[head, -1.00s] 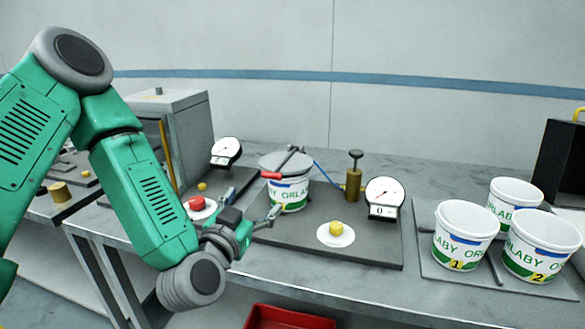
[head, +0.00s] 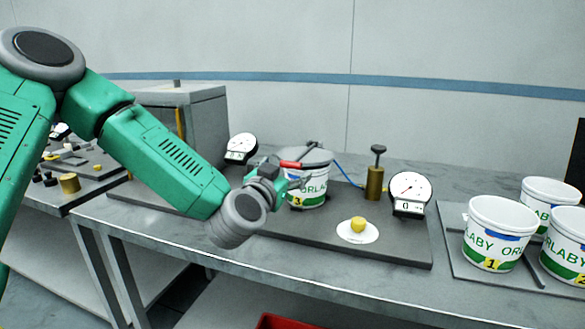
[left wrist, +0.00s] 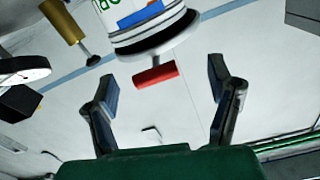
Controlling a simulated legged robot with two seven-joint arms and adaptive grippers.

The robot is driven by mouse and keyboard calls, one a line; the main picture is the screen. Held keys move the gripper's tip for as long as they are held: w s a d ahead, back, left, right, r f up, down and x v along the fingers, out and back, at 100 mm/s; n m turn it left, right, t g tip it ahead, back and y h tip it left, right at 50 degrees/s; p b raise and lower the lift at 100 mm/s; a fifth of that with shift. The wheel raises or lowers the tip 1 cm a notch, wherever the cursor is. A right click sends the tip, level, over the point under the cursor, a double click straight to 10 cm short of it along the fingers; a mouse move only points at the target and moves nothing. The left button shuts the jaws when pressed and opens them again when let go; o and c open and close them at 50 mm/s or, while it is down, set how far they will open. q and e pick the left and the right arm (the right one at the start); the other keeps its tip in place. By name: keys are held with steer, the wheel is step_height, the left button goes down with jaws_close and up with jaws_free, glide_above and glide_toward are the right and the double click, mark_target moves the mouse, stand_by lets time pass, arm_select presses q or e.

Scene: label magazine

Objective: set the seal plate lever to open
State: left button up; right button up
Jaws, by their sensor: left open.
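The seal plate (head: 316,157) is a grey disc lying on top of a white bucket (head: 311,190) marked 3. Its lever ends in a red handle (head: 290,164), which points toward the near left side. My left gripper (head: 287,176) is just in front of the handle and close to it, partly overlapping the bucket in the head view. In the left wrist view, which is upside down, the red handle (left wrist: 155,75) shows between the open fingers of my left gripper (left wrist: 163,86), apart from both. My right gripper is not in view.
A yellow button (head: 358,225) on a white disc, a brass plunger (head: 374,180) and a dial gauge (head: 410,191) stand to the right. White buckets (head: 498,236) stand farther right. Another gauge (head: 241,147) and a grey cabinet (head: 190,115) are behind my left arm.

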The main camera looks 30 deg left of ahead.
mark_target(304, 154)
arm_select(q)
steer(key=x, duration=0.2)
steer(key=shift+w+a+f, duration=0.1)
steer(key=shift+w+a, duration=0.15)
steer(key=shift+a, duration=0.1)
steer(key=shift+w+d, duration=0.15)
steer(key=shift+w, duration=0.15)
steer(key=shift+w+d+r, duration=0.15)
steer(key=shift+d, duration=0.2)
steer(key=shift+w+d+r, duration=0.15)
steer(key=shift+d, duration=0.2)
steer(key=shift+s+a+f, duration=0.1)
steer(key=shift+a+f, duration=0.05)
steer(key=shift+a, duration=0.4)
steer(key=c, duration=1.7)
